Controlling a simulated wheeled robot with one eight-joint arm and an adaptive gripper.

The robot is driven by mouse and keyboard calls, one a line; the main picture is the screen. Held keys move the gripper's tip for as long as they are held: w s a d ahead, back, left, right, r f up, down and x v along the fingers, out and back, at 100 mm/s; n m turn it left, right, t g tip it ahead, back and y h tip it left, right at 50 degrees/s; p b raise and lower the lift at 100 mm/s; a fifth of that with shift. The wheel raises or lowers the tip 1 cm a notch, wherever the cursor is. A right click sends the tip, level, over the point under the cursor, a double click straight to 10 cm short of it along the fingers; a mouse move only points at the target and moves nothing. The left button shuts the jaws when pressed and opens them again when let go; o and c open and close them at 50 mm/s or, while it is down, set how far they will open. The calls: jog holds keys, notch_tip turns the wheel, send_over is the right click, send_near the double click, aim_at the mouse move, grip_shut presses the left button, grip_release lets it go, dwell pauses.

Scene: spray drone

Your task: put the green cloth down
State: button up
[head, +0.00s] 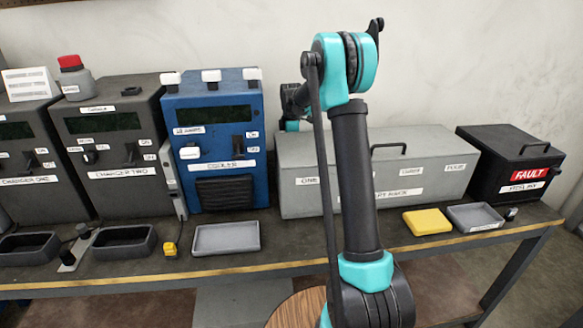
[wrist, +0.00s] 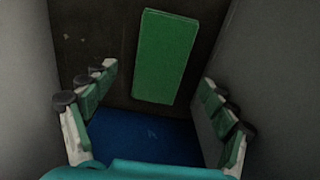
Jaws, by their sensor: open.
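The green cloth (wrist: 166,56) is a flat green rectangle in the wrist view. It lies on a dark surface, slightly tilted in the picture, ahead of my fingertips. My gripper (wrist: 157,78) is open, with its fingers spread to the left and right and a visible gap between them. The cloth appears clear of both fingers, though its exact distance from them is hard to judge. In the head view the cloth does not show, and my gripper's fingers are hidden behind the bench equipment and my arm.
Pale grey walls stand close on both sides in the wrist view, with a blue surface (wrist: 150,135) below. On the bench are a blue cooler (head: 213,140), a long grey box (head: 430,165), a black fault box (head: 510,165), a yellow block (head: 427,222) and an empty grey tray (head: 226,238).

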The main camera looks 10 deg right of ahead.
jog(key=shift+f, duration=1.85)
jog(key=c, duration=1.2)
jog(key=shift+o, duration=0.2)
